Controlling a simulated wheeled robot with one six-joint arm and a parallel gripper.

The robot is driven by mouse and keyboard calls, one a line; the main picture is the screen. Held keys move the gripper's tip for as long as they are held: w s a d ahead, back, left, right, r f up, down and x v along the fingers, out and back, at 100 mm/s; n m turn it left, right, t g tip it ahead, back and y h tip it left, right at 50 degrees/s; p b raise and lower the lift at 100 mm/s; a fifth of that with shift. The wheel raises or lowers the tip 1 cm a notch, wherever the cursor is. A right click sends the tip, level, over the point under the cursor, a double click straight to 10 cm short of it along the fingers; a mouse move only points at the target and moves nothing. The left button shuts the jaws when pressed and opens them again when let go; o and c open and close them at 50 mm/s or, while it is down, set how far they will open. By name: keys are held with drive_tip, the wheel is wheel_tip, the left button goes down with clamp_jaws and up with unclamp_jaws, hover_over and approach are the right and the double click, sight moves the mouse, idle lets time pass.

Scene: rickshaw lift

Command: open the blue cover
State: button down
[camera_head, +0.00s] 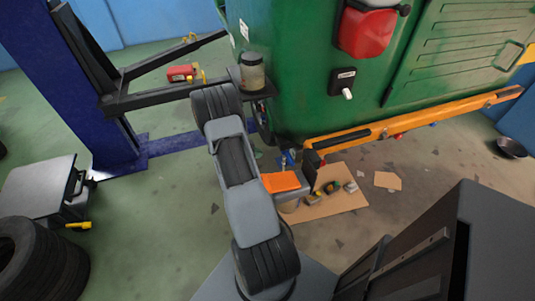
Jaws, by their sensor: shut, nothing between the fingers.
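I cannot make out a blue cover for certain. A small blue piece (290,156) shows low by the bottom edge of the green vehicle body (300,60), but it is too small to identify. A black switch box (343,82) with a white lever is on the green body, below a red lamp (367,30). My grey arm rises from the bottom middle and bends near the jar.
A blue lift post (70,80) with black arms stands at left. A jar (252,72) is on the lift arm's end. An orange bar (420,118) runs along the body's lower edge. An orange-topped item (281,182) and cardboard (330,206) with small parts lie below. Tyres (40,262) are lower left.

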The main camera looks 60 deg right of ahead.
drive_tip(key=b, duration=0.1)
approach(282, 164)
drive_tip(key=s+d, duration=0.2)
drive_tip(key=d, duration=0.1)
drive_tip(key=shift+s+d+f+b, duration=0.15)
drive_tip(key=shift+f+b, duration=0.05)
drive_tip(key=shift+f, duration=0.4)
drive_tip(key=shift+s+d+f+b, duration=0.15)
drive_tip(key=shift+f+b, duration=0.05)
drive_tip(key=shift+f, duration=0.4)
drive_tip(key=shift+s+f, duration=0.1)
drive_tip(key=shift+f, duration=0.55)
drive_tip(key=shift+d, duration=0.1)
